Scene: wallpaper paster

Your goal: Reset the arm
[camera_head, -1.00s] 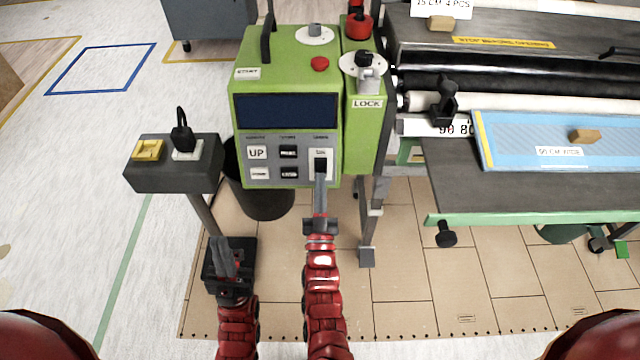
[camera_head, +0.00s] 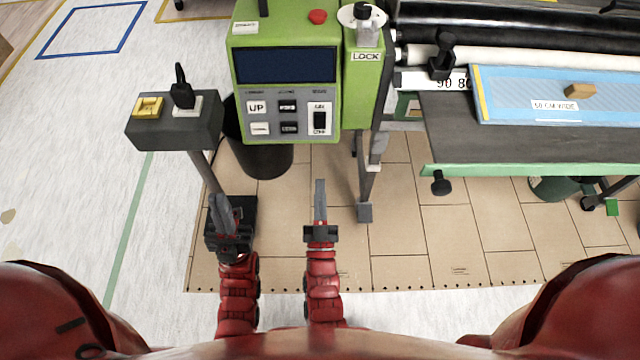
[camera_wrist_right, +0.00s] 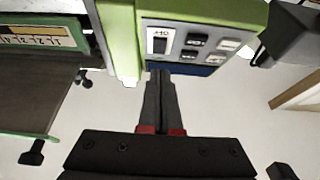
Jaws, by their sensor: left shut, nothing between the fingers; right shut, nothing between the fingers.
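My right gripper (camera_head: 320,193) is shut and empty in the head view, below the green control box (camera_head: 335,75) and apart from it. The right wrist view shows its closed fingers (camera_wrist_right: 160,88) pointing toward the panel with the rocker switch (camera_wrist_right: 161,40). The rocker switch (camera_head: 320,119) sits at the right of the button panel in the head view. My left gripper (camera_head: 222,208) is shut and empty to the left of the right one, over the black foot of a stand.
A stand with a black top (camera_head: 175,135) holds a yellow switch (camera_head: 149,107) and a black lever (camera_head: 182,92). A black bin (camera_head: 258,155) stands behind it. A pasting table (camera_head: 540,147) with a blue sheet (camera_head: 520,95) is at right.

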